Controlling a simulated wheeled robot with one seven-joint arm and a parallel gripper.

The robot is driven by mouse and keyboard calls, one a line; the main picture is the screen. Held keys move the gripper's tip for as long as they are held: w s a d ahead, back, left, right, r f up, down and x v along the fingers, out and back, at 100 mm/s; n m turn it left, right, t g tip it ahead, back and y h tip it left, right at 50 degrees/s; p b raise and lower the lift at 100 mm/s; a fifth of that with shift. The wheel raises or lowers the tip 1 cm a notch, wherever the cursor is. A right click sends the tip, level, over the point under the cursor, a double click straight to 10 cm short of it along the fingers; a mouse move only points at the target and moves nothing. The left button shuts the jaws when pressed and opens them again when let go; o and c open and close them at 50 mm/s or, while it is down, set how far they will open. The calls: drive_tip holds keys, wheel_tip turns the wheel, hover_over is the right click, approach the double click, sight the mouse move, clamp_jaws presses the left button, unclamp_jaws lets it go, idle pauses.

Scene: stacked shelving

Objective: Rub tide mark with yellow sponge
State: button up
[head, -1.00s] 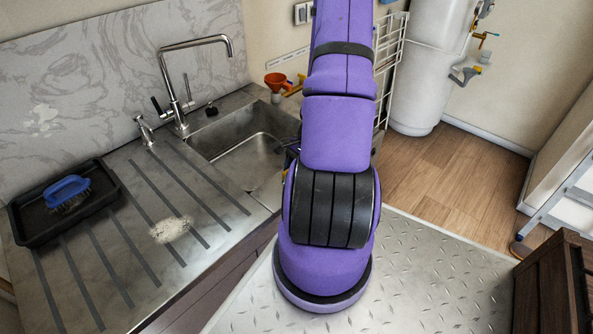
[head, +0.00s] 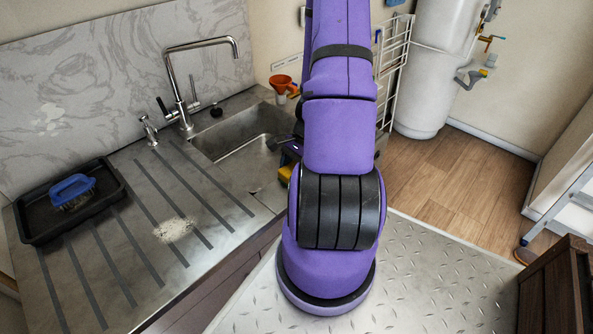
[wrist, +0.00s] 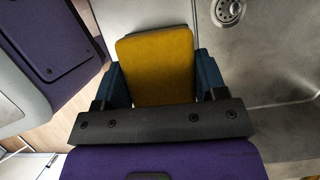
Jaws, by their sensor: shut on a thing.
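My gripper (wrist: 162,80) is shut on the yellow sponge (wrist: 155,62), which sits between its two blue fingers in the wrist view. A yellow piece of the sponge (head: 286,173) shows beside my arm at the sink's right side in the head view; my arm hides most of the gripper. A pale, speckled patch (head: 174,229) lies on the ribbed draining board, left of and apart from the sponge. I cannot tell whether this patch is the tide mark. The steel sink (head: 240,152) is partly hidden by my arm. Whether the sponge touches the steel is unclear.
A tall tap (head: 182,90) stands behind the sink. A black tray (head: 30,222) holding a blue brush (head: 72,188) is at the left. An orange funnel (head: 283,83) stands at the back corner. The draining board between tray and sink is mostly clear.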

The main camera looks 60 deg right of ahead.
drive_tip(key=shift+s+f, duration=0.15)
drive_tip(key=shift+s, duration=1.4)
drive_tip(key=shift+w, duration=1.65)
drive_tip(key=shift+s, duration=0.95)
drive_tip(key=shift+s+f, duration=0.1)
drive_tip(key=shift+s, duration=0.6)
drive_tip(key=shift+w+r, duration=0.2)
drive_tip(key=shift+w, duration=1.4)
drive_tip(key=shift+r, duration=0.15)
